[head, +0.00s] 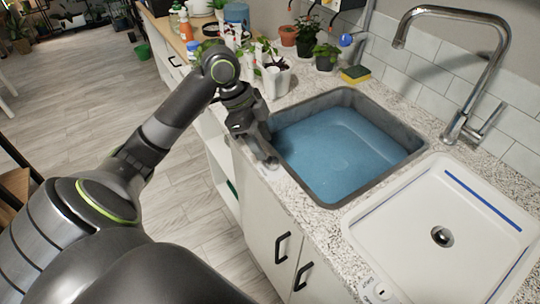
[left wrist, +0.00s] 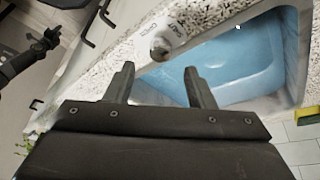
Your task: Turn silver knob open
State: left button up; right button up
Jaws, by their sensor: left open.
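In the left wrist view a round silver knob (left wrist: 160,49) stands on a white plate marked with words, one reading OPEN. It lies beyond my left fingertips, roughly in line with the gap between them. My left gripper (left wrist: 156,76) is open, with nothing between its fingers. In the head view the left gripper (head: 268,160) hangs over the front counter edge beside the blue sink, and the arm hides what lies beneath. A small knob on a white plate (head: 381,291) shows before the white sink; I cannot tell if it is the same one.
The blue-filled sink (head: 404,156) lies right of the gripper, and the white sink (head: 478,165) is farther right. A faucet (head: 496,62) rises behind them. Potted plants (head: 326,56) and a sponge (head: 355,74) stand near the back. Cabinet handles (head: 282,247) project below the counter.

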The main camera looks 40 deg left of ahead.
aim_at(272, 160)
pick_arm(q)
jog(key=shift+x, duration=2.7)
jog(key=c, duration=1)
